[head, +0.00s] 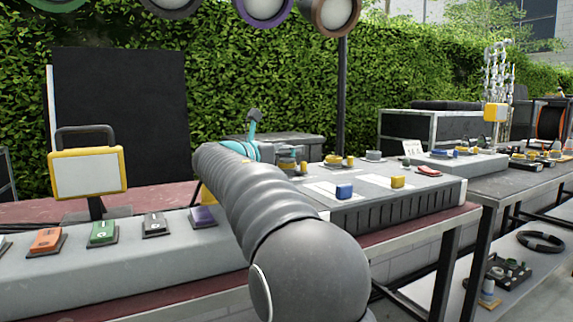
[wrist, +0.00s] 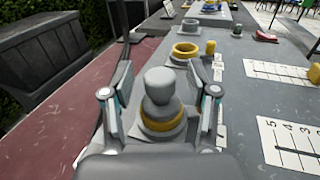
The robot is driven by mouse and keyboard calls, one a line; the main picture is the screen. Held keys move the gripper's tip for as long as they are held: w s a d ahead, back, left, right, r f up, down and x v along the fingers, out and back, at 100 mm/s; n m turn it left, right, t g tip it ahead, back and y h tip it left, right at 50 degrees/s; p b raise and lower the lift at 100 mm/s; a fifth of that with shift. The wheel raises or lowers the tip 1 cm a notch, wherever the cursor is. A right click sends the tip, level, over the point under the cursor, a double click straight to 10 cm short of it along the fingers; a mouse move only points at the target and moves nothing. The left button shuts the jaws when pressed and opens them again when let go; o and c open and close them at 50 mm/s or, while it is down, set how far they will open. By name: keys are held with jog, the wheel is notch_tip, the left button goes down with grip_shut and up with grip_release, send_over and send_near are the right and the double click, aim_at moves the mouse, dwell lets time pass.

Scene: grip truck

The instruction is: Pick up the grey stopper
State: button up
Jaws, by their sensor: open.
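The grey stopper (wrist: 160,86) stands upright in the wrist view, with a rounded knob on top and a yellow ring (wrist: 161,121) around it lower down. It sits on a light square plate on the grey surface. My gripper (wrist: 160,78) is open, one finger to the left and one to the right of the stopper, with a visible gap on each side. In the head view my arm reaches over the grey bench (head: 415,190), and the area of the stopper is mostly hidden there by the arm and gripper.
Behind the stopper stand another yellow ring (wrist: 185,50) and a small yellow piece (wrist: 211,47). A grey ring (wrist: 190,26) is farther back. White marked cards (wrist: 290,140) lie to the right. A blue block (head: 344,191) and a yellow block (head: 398,181) sit on the bench.

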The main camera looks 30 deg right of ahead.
grip_shut()
jog(key=shift+r, duration=0.1)
